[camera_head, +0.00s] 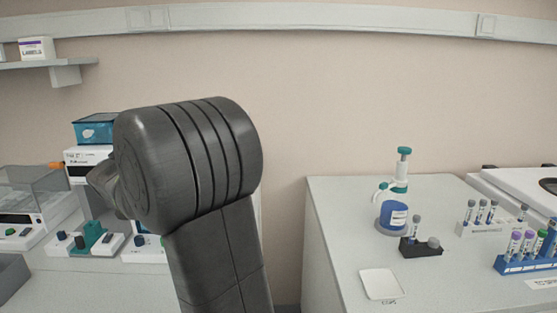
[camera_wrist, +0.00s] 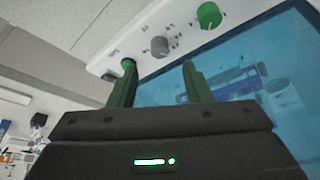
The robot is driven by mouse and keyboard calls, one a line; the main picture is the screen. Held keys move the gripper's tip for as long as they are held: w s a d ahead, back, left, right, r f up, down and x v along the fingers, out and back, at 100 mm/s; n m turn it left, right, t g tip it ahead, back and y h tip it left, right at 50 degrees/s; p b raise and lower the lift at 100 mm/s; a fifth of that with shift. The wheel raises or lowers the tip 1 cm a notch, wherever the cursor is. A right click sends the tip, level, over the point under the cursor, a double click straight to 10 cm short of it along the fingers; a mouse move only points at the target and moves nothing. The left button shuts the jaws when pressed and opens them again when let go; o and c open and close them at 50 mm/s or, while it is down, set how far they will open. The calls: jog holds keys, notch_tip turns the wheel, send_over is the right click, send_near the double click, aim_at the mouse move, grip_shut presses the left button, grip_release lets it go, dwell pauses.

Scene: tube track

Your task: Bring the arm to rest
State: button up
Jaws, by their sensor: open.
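My gripper (camera_wrist: 158,82) shows in the wrist view with its two green fingers apart and nothing between them. Beyond the fingers is a white panel (camera_wrist: 135,38) with a green knob and a grey knob, beside a blue-tinted transparent surface (camera_wrist: 230,60). I cannot tell whether the fingers touch the panel. In the head view my dark arm is raised in the left middle and hides part of the left bench; the gripper itself is hidden there.
The left bench (camera_head: 100,285) holds a clear-lidded device (camera_head: 40,190) and a teal-topped box (camera_head: 92,130). A gap separates the benches.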

jog(key=x, duration=0.6)
jog(key=shift+f, duration=0.25)
jog(key=shift+r, duration=0.15)
